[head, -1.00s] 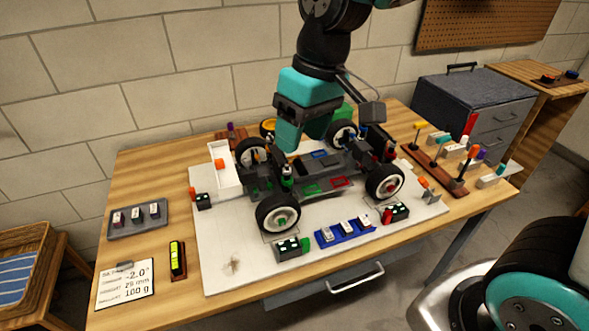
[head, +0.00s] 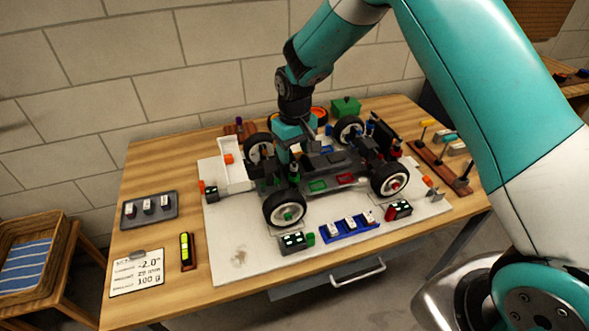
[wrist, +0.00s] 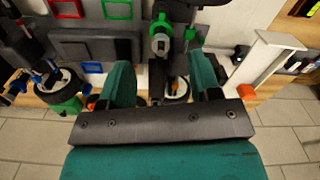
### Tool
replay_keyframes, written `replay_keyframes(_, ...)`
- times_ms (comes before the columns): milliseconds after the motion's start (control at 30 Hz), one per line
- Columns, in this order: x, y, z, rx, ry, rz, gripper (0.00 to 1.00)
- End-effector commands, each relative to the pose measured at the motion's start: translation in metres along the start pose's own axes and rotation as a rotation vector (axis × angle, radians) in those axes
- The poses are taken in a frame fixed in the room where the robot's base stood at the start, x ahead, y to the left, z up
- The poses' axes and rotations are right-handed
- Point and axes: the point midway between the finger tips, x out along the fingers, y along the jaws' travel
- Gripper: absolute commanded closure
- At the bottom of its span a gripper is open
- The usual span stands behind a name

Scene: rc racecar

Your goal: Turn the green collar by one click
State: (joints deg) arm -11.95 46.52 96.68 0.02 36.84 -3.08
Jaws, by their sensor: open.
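The RC car (head: 330,165) stands on a white mat on the workbench. The green collar (head: 294,172) is on an upright shock at the car's left end, beside the near left wheel. In the wrist view the green collar (wrist: 160,24) shows near the top centre, in line with the gap between my fingers. My gripper (head: 291,150) is just above that end of the car in the head view. The wrist view shows my gripper (wrist: 160,65) open, with two teal fingers apart and nothing held. Contact with the shock cannot be made out.
Wheels and a white channel-shaped tray (head: 236,172) stand close around my gripper. A blue block with white pieces (head: 349,228) and small display boxes (head: 294,241) lie along the mat's front. The mat's front left is clear.

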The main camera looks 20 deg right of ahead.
Motion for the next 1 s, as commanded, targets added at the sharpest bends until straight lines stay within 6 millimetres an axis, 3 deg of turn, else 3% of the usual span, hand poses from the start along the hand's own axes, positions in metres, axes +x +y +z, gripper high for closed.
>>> replay_keyframes(100, 0.026, 0.0, 0.001, 0.0, -0.004, 0.0, 0.43)
replay_keyframes(333, 0.064, 0.0, 0.0, 0.0, -0.003, -0.001, 0.43)
replay_keyframes(500, 0.075, 0.0, 0.0, 0.0, 0.001, 0.0, 0.43)
replay_keyframes(767, 0.077, 0.0, 0.0, 0.0, 0.001, 0.0, 0.43)
replay_keyframes(800, 0.077, 0.0, 0.0, 0.0, 0.001, 0.0, 0.45)
replay_keyframes(1000, 0.077, 0.0, 0.0, 0.0, 0.001, 0.0, 0.91)
